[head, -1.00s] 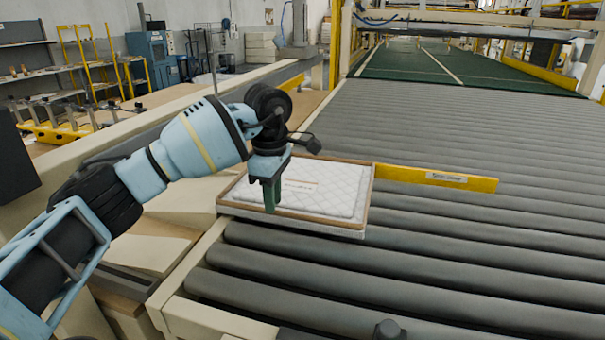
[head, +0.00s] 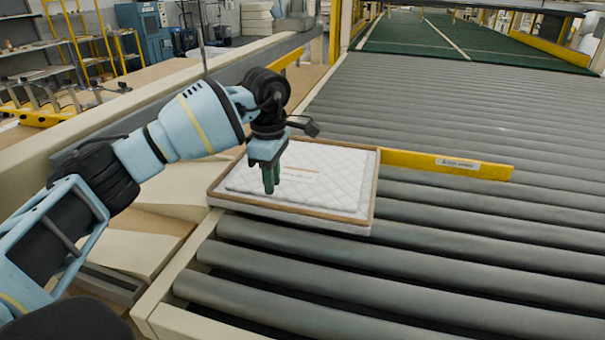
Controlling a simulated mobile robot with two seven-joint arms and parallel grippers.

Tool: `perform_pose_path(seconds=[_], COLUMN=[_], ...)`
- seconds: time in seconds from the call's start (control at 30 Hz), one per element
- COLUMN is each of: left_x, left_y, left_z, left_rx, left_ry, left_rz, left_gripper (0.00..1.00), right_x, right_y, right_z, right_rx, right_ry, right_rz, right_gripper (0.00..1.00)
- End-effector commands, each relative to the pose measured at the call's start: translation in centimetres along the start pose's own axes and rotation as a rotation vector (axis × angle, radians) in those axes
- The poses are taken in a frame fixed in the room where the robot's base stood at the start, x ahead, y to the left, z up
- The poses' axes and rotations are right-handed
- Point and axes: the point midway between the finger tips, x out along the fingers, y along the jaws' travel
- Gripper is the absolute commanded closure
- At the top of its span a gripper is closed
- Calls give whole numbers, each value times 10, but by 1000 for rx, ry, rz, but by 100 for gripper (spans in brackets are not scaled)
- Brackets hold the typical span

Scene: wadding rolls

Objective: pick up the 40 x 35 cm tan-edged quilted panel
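The tan-edged quilted panel (head: 325,176) lies flat on the grey rollers, near their left edge. It has a white quilted top, a tan border and a label on its upper face. My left gripper (head: 269,189) points down over the left part of the panel. Its green fingers look close together, and I see nothing held between them. I cannot tell whether the fingertips touch the panel or hover above it. My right gripper is not in the picture.
A yellow bar (head: 447,165) with a label runs across the rollers (head: 440,245) to the right of the panel. A beige frame rail (head: 178,277) borders the rollers on the left. The rollers in front and to the right are bare.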

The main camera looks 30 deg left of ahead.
Motion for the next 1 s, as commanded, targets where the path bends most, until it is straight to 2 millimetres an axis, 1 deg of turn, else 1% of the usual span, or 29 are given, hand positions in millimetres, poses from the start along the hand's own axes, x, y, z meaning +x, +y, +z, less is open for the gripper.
perform_pose_path(seconds=[0.17, 0.37, 0.5, 0.6, 0.8, 0.83, 0.97, 1.0], left_x=[5, 31, 47, 52, 52, 52, 52, 52], left_y=[-1, -4, -4, -4, -3, -3, -3, -3], left_z=[-1, -4, -3, -4, -4, -4, -4, -3], left_rx=[0, 0, 0, 0, 0, 0, 0, 0], left_ry=[1, 1, 0, 0, 0, 0, 0, 0], left_rz=[-1, -1, 0, 0, 1, 1, 1, 1], left_gripper=[78, 78, 78, 78, 78, 81, 98, 100], right_x=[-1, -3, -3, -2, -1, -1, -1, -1], right_y=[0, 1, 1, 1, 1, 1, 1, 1], right_z=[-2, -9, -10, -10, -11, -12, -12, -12], right_rx=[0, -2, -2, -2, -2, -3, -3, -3], right_ry=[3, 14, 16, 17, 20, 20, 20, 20], right_rz=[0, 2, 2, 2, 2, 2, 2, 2], right_gripper=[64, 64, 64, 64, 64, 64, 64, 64])
